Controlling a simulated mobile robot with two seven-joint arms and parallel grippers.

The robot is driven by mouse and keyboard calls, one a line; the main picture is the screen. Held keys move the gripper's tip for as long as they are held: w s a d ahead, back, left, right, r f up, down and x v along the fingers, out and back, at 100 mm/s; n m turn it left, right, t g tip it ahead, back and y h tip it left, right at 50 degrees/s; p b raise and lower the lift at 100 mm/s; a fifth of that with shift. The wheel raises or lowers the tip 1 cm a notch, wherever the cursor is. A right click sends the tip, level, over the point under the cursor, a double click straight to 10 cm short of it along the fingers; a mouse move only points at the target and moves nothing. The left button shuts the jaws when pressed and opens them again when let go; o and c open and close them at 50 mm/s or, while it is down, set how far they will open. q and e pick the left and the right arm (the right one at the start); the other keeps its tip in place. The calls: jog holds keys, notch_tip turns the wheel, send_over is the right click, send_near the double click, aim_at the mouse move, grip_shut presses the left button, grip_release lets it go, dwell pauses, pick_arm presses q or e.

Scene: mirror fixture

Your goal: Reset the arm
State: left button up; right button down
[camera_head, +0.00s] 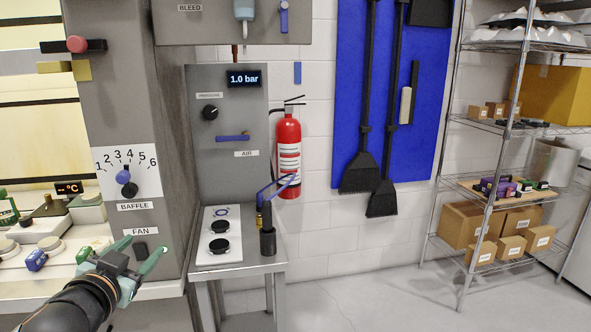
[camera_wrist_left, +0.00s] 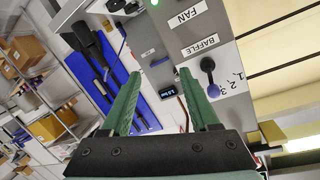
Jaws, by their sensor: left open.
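My left arm comes in from the lower left in the head view. Its left gripper (camera_head: 148,246) has green fingers that stand apart, with nothing between them. It is in front of the grey panel near the FAN label (camera_head: 143,231) and the dark fan switch (camera_head: 140,249), partly over the bench edge. In the left wrist view the open fingers (camera_wrist_left: 160,74) point towards the panel, with the FAN label (camera_wrist_left: 186,16) and the black-and-blue baffle knob (camera_wrist_left: 208,68) beyond them. The baffle knob (camera_head: 126,180) also shows in the head view, above the gripper. My right gripper is not in view.
A grey air panel (camera_head: 225,150) with a "1.0 bar" display stands behind a small metal table (camera_head: 262,262). A red fire extinguisher (camera_head: 288,160) hangs on the wall. Wire shelves (camera_head: 480,185) with boxes stand right. The floor at right is clear.

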pick_arm(q)
jog(key=s+d+f+g+h+p, duration=0.1)
jog(key=s+d+f+g+h, duration=0.2)
jog(key=f, duration=0.7)
jog(key=s+d+f+g+p, duration=0.15)
jog(key=d+f, duration=0.25)
jog(key=f, duration=0.7)
jog(key=s+d+f+g, duration=0.1)
jog(key=s+d+f, duration=0.1)
jog(key=s+f, duration=0.6)
jog(key=s+d+f+n+g, duration=0.1)
jog(key=s+d+f, duration=0.2)
jog(key=s+f, duration=0.6)
jog(key=s+p, duration=0.1)
jog(key=s, duration=0.2)
jog(key=shift+s+d+f+n+h, duration=0.15)
jog(key=shift+d+n+h, duration=0.15)
jog(key=shift+h, duration=0.1)
dwell(0.5)
